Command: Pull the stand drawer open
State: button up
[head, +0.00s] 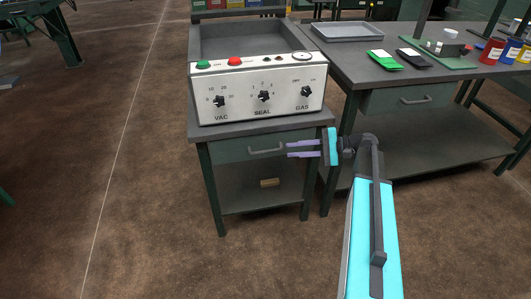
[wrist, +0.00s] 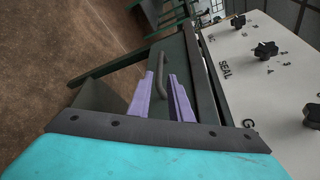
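The stand (head: 227,180) is a dark green metal table that carries a sealing machine. Its drawer (head: 231,152) sits under the top and looks closed, with a grey bar handle (head: 266,151) on its front. The handle also shows in the wrist view (wrist: 161,71). My gripper (head: 288,149) is at the right part of the drawer front, its two lilac fingers apart and pointing left toward the handle. In the wrist view the fingers (wrist: 163,85) are open, with the handle just ahead of and near their tips. I cannot tell whether they touch it.
The sealing machine (head: 257,94) with knobs and buttons stands on top of the stand. A small wooden block (head: 270,183) lies on the lower shelf. A workbench (head: 430,70) with its own drawer (head: 408,99) stands close on the right. The floor in front and left is clear.

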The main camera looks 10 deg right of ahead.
aim_at(270, 151)
jog(key=b+x, duration=0.1)
jog(key=x, duration=1)
jog(key=shift+a, duration=0.1)
grip_shut()
